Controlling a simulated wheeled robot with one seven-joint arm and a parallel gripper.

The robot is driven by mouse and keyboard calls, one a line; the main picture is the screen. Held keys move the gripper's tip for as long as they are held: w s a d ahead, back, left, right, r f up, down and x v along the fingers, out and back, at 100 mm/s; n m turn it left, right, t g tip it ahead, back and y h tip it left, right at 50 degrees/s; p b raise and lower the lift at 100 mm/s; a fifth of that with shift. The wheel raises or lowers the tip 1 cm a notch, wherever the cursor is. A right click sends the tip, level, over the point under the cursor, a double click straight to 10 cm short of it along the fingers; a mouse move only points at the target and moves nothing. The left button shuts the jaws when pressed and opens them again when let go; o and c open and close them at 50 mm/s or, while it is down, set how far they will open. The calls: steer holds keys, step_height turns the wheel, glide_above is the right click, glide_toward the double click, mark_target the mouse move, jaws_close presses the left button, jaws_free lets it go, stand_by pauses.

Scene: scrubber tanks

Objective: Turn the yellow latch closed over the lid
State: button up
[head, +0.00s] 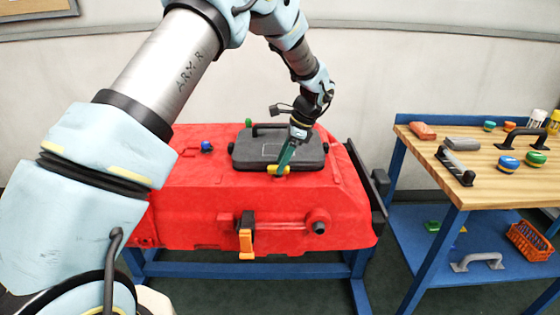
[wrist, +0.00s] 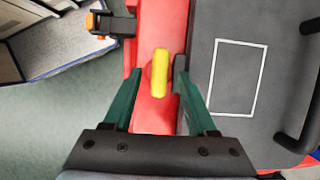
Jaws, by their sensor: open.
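The yellow latch (head: 279,170) sits on top of the red tank (head: 190,225), at the front edge of the dark grey lid (head: 255,150). In the wrist view the latch (wrist: 160,72) is a short rounded bar on the red surface. It lies roughly parallel to the edge of the lid (wrist: 240,75), beside it and not over it. My gripper (head: 284,160) reaches down to the latch from above. In the wrist view its green fingers (wrist: 159,78) are open, one on each side of the latch, with visible gaps. The right finger is close to the lid's edge.
An orange-handled black clasp (head: 246,240) hangs on the tank's front, near a black round fitting (head: 319,226). A black handle (head: 270,127) stands on the lid. A wooden workbench (head: 490,180) with knobs and handles is at the right.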

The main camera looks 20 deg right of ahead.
steer(key=shift+w+a+f, duration=0.1)
steer(key=shift+a+f, duration=0.15)
steer(key=shift+f, duration=0.45)
steer(key=shift+c, duration=0.4)
jaws_close()
